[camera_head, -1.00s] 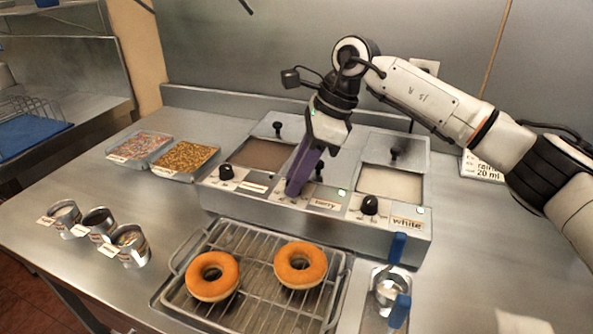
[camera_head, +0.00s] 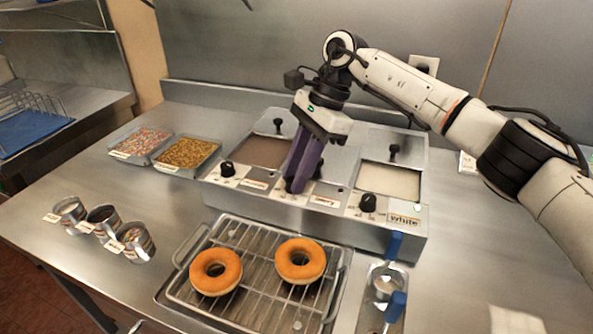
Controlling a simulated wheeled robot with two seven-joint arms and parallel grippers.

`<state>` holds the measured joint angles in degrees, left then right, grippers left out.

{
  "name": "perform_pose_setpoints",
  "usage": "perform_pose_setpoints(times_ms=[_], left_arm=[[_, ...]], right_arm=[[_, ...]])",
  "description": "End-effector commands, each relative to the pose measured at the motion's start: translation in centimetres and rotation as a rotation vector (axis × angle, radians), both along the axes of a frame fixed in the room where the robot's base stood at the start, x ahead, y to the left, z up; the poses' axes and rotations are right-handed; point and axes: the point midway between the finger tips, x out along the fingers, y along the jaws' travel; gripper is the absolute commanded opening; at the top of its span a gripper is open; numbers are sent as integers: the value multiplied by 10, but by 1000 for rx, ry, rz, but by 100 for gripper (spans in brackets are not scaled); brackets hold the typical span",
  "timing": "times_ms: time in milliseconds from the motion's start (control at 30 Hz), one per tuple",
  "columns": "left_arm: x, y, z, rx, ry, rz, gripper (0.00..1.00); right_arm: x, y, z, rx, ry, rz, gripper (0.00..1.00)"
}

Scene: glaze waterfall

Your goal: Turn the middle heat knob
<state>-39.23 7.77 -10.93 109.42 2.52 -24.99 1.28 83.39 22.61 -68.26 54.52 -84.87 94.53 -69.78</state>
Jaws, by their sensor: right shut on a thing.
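The glaze warmer (camera_head: 328,222) stands at the back middle of the counter, with a row of heat knobs on its front panel. The left knob (camera_head: 227,168) and the right knob (camera_head: 368,202) are black and in plain view. My right gripper (camera_head: 297,187) points down at the middle of the panel. Its purple fingers are shut on the middle heat knob, which they hide almost wholly. My left gripper is not in view.
A wire rack (camera_head: 254,288) with two ring donuts (camera_head: 216,271) lies in front of the warmer. Blue-handled ladles (camera_head: 394,247) rest to its right. Topping trays (camera_head: 186,153) and small metal cups (camera_head: 135,241) stand on the left. The counter's right side is mostly clear.

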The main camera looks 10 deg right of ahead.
Motion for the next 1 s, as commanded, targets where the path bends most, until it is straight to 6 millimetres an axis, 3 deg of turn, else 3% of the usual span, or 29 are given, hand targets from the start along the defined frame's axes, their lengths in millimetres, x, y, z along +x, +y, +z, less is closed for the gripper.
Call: perform_pose_setpoints(times_ms=[200,233,333,667,767,1000], left_arm=[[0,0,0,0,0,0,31],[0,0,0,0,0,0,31],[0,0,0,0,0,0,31],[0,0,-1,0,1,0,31],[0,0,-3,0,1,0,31],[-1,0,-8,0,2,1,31]], right_arm=[[0,0,1,1,-3,1,2],[0,0,1,1,-3,1,28],[0,0,1,0,-2,0,42],[1,-1,3,0,-2,-1,42],[2,-5,13,1,-4,-2,42],[6,-22,57,1,-5,-2,42]])
